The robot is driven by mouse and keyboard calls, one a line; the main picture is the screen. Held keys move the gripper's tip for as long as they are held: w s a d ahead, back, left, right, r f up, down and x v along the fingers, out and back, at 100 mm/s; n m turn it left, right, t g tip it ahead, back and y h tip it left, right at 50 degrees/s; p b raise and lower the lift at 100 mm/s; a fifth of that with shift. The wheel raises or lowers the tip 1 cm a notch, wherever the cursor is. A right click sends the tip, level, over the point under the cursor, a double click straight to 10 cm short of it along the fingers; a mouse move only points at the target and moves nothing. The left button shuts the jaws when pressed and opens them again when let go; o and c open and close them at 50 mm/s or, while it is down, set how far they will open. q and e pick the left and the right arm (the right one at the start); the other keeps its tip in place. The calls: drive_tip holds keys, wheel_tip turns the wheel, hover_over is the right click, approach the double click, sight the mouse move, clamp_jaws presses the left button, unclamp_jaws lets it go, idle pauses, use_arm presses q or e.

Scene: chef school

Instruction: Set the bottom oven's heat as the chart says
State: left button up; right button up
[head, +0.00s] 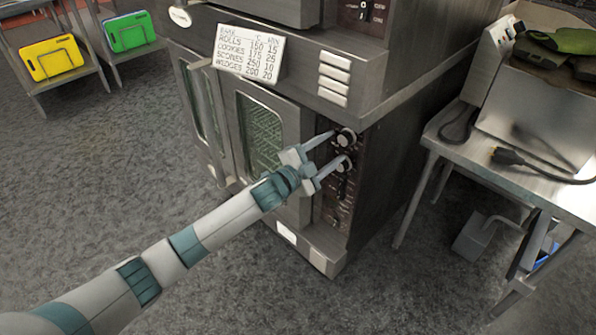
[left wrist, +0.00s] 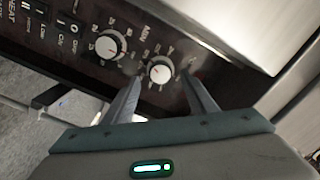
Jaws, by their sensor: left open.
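The bottom oven (head: 298,120) has glass doors and a dark control panel (head: 334,205) on its right edge. Two round knobs sit high on the panel: an upper knob (head: 347,137) and a lower knob (head: 342,164). My left gripper (head: 338,148) is open before them. In the left wrist view, my left gripper's fingers (left wrist: 161,80) straddle the upper knob (left wrist: 160,70); contact cannot be told. The lower knob (left wrist: 109,45) is outside the fingers, with lettered marks around it. The chart (head: 249,53) lists rolls, cookies, scones and wedges with °C and MIN columns. My right gripper is not in view.
A top oven (head: 270,8) stands above. A metal table (head: 540,175) at right holds a grey appliance (head: 545,105) and a black cord. Labelled switches (left wrist: 66,27) lie beside the lower knob. Yellow (head: 52,58) and green (head: 129,31) boards stand far left. Floor before the oven is clear.

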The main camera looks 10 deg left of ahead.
use_arm(q)
drive_tip(key=v, duration=1.3)
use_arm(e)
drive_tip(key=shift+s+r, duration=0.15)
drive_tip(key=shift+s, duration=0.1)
use_arm(q)
drive_tip(key=shift+s+a, duration=0.15)
drive_tip(key=shift+a, duration=0.05)
